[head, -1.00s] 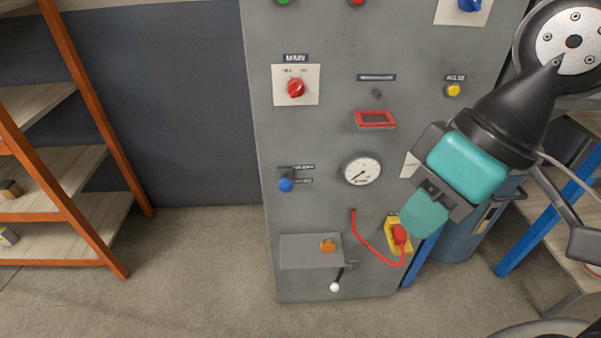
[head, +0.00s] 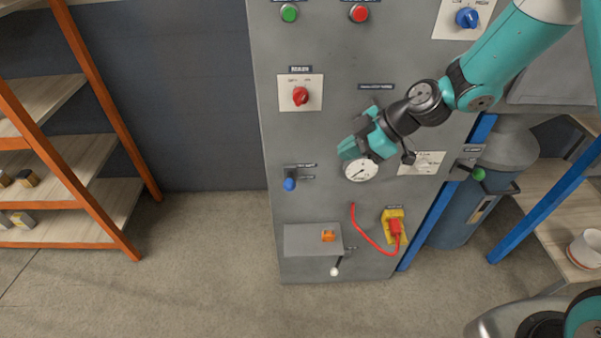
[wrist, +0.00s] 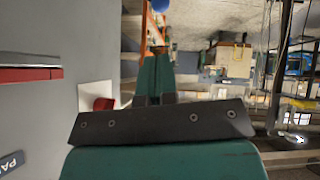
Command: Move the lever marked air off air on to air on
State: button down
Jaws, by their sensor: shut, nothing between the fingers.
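A small lever with a blue knob (head: 290,184) is on the left side of the grey panel (head: 345,215). It hangs downward, and two small dark labels (head: 307,171) beside it are too small to read. A blue knob (wrist: 160,4), apparently the same one, shows at the top edge of the wrist view. My teal gripper (head: 347,150) is shut and empty in front of the panel, up and to the right of the lever and apart from it. Its fingers (wrist: 156,62) also show closed together in the wrist view.
My gripper partly covers the gauge (head: 361,171). Below are a box with an orange switch (head: 328,236), a white-tipped lever (head: 335,271) and a red cable (head: 370,238). Orange shelves (head: 100,130) stand left, with clear floor between.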

aim_at(294, 183)
jog(key=p+x, duration=0.4)
jog(key=x, duration=0.9)
jog(key=shift+s, duration=0.1)
jog(key=shift+a+f+p, duration=0.35)
jog(key=shift+a+f, duration=0.05)
